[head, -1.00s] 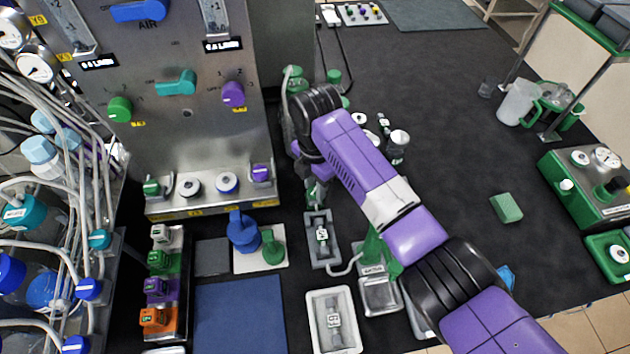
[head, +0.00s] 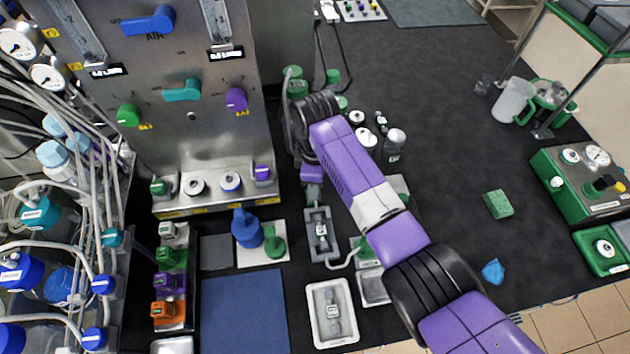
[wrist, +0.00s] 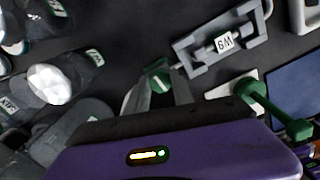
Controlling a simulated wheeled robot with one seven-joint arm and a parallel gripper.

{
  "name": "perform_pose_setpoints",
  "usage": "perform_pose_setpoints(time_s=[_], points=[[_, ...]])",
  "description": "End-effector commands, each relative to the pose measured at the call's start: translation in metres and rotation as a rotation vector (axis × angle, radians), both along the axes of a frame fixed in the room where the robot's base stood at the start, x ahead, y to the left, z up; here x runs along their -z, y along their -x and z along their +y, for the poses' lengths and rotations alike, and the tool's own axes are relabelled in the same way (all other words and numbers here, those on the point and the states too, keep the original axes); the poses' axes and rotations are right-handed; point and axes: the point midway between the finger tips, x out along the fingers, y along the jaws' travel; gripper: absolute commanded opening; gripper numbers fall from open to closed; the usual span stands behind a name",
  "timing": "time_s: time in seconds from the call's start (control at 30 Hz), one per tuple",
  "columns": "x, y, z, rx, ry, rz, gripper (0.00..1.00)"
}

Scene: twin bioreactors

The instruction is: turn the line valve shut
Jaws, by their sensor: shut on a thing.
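The line valve shows in the wrist view as a small green knob (wrist: 156,80) with a pale mark. It lies between the fingertips of my gripper (wrist: 163,88), which is shut on it. The fingers hide part of the knob. In the head view my gripper (head: 313,192) points down just behind a grey holder (head: 321,236); the knob cannot be made out there. The grey holder also shows in the wrist view (wrist: 190,53), with a labelled clamp-like piece in it and a pale tube at its end.
White-capped bottles (wrist: 60,82) stand left of the fingers in the wrist view. A green piece (wrist: 275,110) on a white pad is to the right.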

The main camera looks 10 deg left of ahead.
Motion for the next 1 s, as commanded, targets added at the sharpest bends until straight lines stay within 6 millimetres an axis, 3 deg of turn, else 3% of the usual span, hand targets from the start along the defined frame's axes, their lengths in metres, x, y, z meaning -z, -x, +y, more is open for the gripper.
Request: perform_pose_setpoints(time_s=[0.77,0.8,0.9,1.0], points=[[-0.0021,-0.0014,-0.0012,0.102,0.001,-0.003,0.00],[-0.0022,-0.0014,-0.0011,0.102,0.001,-0.003,0.34],[-0.0019,-0.0011,-0.0009,0.101,0.001,-0.003,0.50],[-0.0013,-0.0006,-0.0006,0.100,0.001,-0.002,0.50]])
